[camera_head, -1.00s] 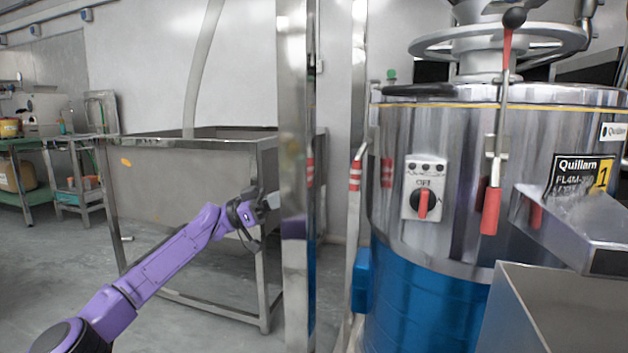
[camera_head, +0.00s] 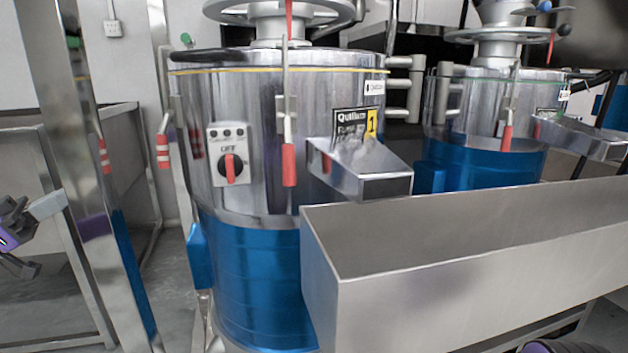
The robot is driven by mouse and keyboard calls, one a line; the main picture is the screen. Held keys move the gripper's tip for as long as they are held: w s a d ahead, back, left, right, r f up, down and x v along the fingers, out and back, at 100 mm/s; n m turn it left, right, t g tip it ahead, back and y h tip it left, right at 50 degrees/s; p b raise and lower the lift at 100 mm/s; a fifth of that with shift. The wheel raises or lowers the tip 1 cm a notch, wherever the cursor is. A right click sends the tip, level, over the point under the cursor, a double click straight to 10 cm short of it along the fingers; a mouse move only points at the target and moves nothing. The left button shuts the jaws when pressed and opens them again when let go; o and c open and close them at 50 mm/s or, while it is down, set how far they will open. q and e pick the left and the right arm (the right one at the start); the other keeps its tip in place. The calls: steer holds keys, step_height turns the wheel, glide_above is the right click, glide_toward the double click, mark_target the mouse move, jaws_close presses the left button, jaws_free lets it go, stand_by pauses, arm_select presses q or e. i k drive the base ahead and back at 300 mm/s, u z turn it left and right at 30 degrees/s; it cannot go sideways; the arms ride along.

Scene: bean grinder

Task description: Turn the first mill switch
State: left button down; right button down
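The red handle points about straight up and down, below the word OFF. My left gripper (camera_head: 46,206) is at the left edge of the head view, partly cut off. It is well left of the switch, beyond a steel post, and touches nothing I can make out. Its finger opening is unclear.
A steel post (camera_head: 95,170) stands between my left gripper and the mill. A long steel trough (camera_head: 430,265) fills the front right, below the mill's spout (camera_head: 375,185). A second mill (camera_head: 490,110) stands at the right. A red-handled lever (camera_head: 288,165) hangs right of the switch.

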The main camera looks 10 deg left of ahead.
mark_target(230, 166)
steer(key=k, duration=1)
steer(key=z, duration=0.05)
